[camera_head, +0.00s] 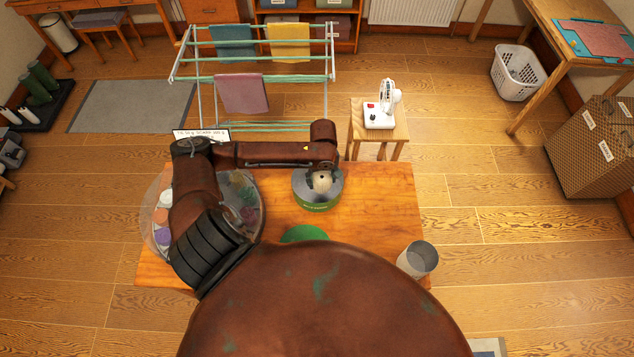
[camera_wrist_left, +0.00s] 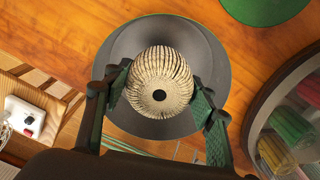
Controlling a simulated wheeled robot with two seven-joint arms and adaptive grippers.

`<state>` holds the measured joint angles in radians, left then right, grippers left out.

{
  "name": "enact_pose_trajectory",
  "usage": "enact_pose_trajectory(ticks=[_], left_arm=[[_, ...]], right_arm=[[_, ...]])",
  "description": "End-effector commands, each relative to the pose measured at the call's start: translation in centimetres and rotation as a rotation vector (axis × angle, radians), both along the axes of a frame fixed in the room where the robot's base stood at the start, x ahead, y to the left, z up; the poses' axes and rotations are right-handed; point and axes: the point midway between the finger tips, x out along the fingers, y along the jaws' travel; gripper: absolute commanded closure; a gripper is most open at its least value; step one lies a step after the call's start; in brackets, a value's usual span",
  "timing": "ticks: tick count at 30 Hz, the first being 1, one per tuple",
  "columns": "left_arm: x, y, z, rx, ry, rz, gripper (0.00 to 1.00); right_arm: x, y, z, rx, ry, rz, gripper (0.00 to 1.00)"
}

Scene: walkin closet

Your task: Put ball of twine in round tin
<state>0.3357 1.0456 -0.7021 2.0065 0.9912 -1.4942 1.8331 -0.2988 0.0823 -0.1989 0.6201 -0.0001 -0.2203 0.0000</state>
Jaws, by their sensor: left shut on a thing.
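The ball of twine (camera_wrist_left: 160,80) is cream and ribbed, with a dark hole in its middle. My left gripper (camera_head: 323,181) is shut on it, with one finger on each side in the left wrist view. The round tin (camera_head: 318,206) stands on the wooden table with its grey open top and green label showing. The ball is over the tin's opening, and the tin's grey inside (camera_wrist_left: 207,62) shows around it in the wrist view. I cannot tell how far the ball is above the tin's floor. My right gripper is not in view.
A green round lid (camera_head: 303,234) lies near the tin, partly hidden by my body. A clear round container (camera_head: 151,225) with coloured things stands at the left, partly behind my arm. A grey cup (camera_head: 418,259) stands at the right edge.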

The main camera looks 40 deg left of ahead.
Motion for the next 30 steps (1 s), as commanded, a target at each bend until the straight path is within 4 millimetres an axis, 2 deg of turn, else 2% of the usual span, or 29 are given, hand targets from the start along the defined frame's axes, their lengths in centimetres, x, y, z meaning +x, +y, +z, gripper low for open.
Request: enact_pose_trajectory(ticks=[3,11,16,29,30], left_arm=[[0.3,1.3,-1.4,0.002,-0.002,0.001,0.75],[0.5,2.8,-3.3,0.003,-0.002,0.001,0.75],[0.5,2.7,-5.6,0.0,-0.001,-0.002,0.75],[0.5,2.6,-6.4,0.001,-0.003,-0.001,0.75],[0.5,2.7,-6.4,0.001,-0.003,-0.001,0.47]], right_arm=[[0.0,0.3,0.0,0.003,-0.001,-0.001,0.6],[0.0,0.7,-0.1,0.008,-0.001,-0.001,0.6],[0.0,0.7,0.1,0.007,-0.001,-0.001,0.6],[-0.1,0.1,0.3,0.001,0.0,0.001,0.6],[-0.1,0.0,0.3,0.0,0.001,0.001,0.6]])
